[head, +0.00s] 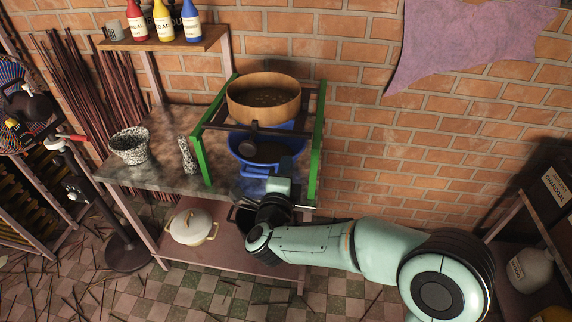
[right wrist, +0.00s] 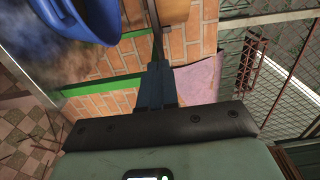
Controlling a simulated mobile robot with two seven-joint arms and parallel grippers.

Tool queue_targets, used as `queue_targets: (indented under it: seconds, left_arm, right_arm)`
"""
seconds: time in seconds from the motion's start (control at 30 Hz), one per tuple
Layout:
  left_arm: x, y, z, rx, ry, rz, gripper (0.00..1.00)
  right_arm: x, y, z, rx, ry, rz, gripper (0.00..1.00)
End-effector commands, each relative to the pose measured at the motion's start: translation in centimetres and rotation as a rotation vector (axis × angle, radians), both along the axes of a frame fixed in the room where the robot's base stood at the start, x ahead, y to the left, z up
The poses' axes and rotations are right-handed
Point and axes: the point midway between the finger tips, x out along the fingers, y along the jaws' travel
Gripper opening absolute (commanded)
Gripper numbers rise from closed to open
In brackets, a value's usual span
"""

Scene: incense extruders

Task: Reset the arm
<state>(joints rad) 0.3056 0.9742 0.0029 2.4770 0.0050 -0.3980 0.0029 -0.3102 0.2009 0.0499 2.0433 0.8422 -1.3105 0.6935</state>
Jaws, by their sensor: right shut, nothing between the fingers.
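My right arm comes in from the right in the head view, with its teal links crossing in front of the table. My right gripper (head: 283,166) is near the table's front right, in front of the blue basin (head: 262,153). In the right wrist view its fingers (right wrist: 154,82) are together and hold nothing. The blue basin also shows at the upper left of that view (right wrist: 78,15). The left gripper is not in view.
A wooden-rimmed sieve (head: 264,98) sits above the basin on a green frame (head: 316,145). A speckled mortar (head: 130,147) stands on the table (head: 165,178), and a cream pot (head: 191,227) on its lower shelf. A shelf (head: 520,205) stands at the right.

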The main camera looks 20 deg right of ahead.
Motion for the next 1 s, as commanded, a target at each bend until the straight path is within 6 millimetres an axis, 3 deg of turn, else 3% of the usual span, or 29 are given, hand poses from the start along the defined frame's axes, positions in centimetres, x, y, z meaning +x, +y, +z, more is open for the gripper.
queue_targets:
  seconds: [0.23, 0.33, 0.47, 0.57, 0.67, 0.8, 0.9, 1.0]
  left_arm:
    - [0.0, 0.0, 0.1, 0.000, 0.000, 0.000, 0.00]
    - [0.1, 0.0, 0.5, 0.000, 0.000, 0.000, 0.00]
    - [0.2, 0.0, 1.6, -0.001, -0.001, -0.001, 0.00]
    - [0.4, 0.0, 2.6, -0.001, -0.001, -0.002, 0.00]
    - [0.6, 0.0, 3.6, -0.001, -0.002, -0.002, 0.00]
    - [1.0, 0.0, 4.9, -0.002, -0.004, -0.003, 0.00]
    - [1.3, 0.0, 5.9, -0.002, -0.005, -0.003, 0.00]
    - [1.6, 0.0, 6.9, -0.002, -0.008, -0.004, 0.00]
  right_arm:
    - [0.1, 0.0, -0.3, -0.005, 0.009, 0.004, 0.00]
    - [0.7, 0.4, -2.4, -0.049, 0.077, 0.043, 0.00]
    - [1.4, 1.5, -9.2, -0.170, 0.293, 0.173, 0.00]
    - [0.6, 2.4, -16.7, -0.276, 0.518, 0.325, 0.00]
    - [-2.0, 3.3, -23.9, -0.353, 0.735, 0.496, 0.00]
    - [-8.2, 4.5, -32.6, -0.414, 1.011, 0.756, 0.00]
    - [-14.2, 5.5, -37.4, -0.424, 1.183, 0.963, 0.00]
    - [-20.6, 6.8, -40.5, -0.405, 1.318, 1.179, 0.00]
